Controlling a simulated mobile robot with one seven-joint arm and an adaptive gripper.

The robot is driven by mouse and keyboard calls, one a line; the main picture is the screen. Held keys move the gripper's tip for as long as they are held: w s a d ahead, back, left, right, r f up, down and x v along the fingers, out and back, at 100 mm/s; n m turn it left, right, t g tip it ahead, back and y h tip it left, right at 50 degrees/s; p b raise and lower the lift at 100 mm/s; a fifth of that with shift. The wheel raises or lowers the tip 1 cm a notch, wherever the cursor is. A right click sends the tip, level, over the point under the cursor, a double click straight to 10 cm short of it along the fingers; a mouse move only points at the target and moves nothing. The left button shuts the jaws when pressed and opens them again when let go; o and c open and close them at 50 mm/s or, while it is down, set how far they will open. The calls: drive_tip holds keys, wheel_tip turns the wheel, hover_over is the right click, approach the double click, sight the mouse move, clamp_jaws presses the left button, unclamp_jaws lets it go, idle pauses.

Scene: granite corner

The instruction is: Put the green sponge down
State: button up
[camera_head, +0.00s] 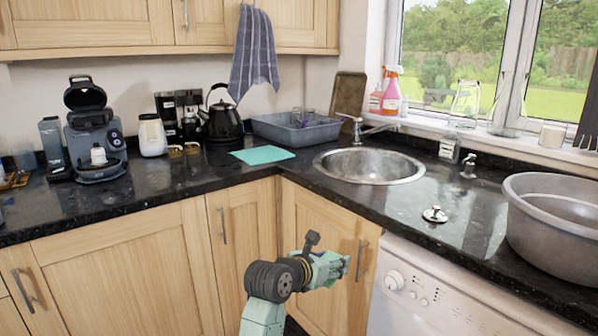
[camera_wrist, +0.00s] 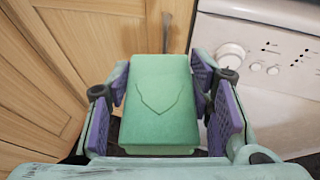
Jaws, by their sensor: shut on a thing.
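The green sponge (camera_wrist: 160,100) is between the purple pads of my gripper (camera_wrist: 163,95) in the wrist view. It is a pale green block with a dark V-shaped line on its top face. My gripper is shut on it from both sides. In the head view my gripper (camera_head: 335,268) is low, in front of the wooden cabinet door and below the worktop edge, near the white appliance. The sponge is hard to tell apart from the gripper there.
The black granite worktop (camera_head: 180,180) holds a teal cloth (camera_head: 262,155), kettle (camera_head: 221,125), coffee machine (camera_head: 93,140) and grey tray (camera_head: 268,128). A round sink (camera_head: 368,166) is in the corner. A large grey basin (camera_head: 550,240) stands at right. Bare worktop shows left of the basin.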

drive_tip(key=s+a+f+n+y, duration=0.1)
drive_tip(key=s+f, duration=0.3)
drive_tip(key=f, duration=0.5)
drive_tip(key=s+a+f+n+t+y, duration=0.1)
drive_tip(key=s+a+f, duration=0.3)
drive_tip(key=f, duration=0.5)
drive_tip(key=s+a+f+n+t+y, duration=0.1)
drive_tip(key=s+f, duration=0.3)
drive_tip(key=f, duration=0.6)
drive_tip(key=shift+a+n+y, duration=0.4)
drive_tip(key=shift+a, duration=0.35)
drive_tip(key=shift+w+a+r, duration=0.1)
drive_tip(key=shift+a, duration=0.05)
